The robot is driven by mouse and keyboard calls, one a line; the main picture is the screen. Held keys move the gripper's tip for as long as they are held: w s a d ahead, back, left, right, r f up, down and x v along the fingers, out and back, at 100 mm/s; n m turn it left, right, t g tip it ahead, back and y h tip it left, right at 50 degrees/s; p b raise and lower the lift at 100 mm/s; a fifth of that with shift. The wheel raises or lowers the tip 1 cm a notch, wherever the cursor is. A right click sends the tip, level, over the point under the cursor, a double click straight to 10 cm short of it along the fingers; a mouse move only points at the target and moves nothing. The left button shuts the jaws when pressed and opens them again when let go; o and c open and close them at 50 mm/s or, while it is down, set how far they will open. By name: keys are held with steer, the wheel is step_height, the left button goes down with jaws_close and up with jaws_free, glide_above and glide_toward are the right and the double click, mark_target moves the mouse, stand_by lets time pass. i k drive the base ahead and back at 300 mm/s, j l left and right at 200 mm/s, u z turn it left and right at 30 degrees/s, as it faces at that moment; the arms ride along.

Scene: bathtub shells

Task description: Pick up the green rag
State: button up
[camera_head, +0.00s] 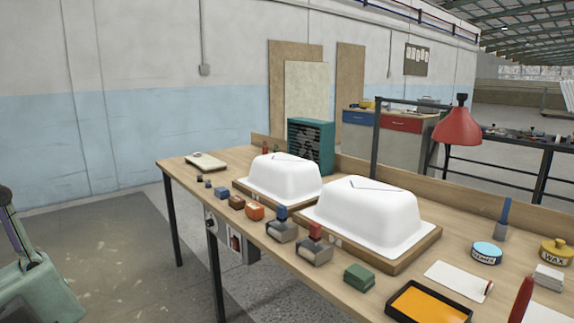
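A small green folded block that looks like the green rag (359,276) lies near the front edge of the wooden workbench (190,178). It is just in front of the nearer shell's wooden base and left of a black tray with an orange surface (428,303). Nothing covers it in this view. My gripper is not in view.
Two white tub shells (284,178) (368,217) stand on wooden boards behind the rag. Blue- and red-handled blocks (282,229) (315,250) stand to its left. A white sheet (458,282), tins and a red lamp (459,126) are on the right.

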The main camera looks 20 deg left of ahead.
mark_target(356, 275)
steer(key=i+l, duration=0.2)
steer(key=l, duration=0.2)
steer(key=i+l, duration=0.15)
steer(key=l, duration=0.25)
steer(key=i+l+u, duration=0.1)
steer(key=l, duration=0.3)
steer(key=i, duration=0.1)
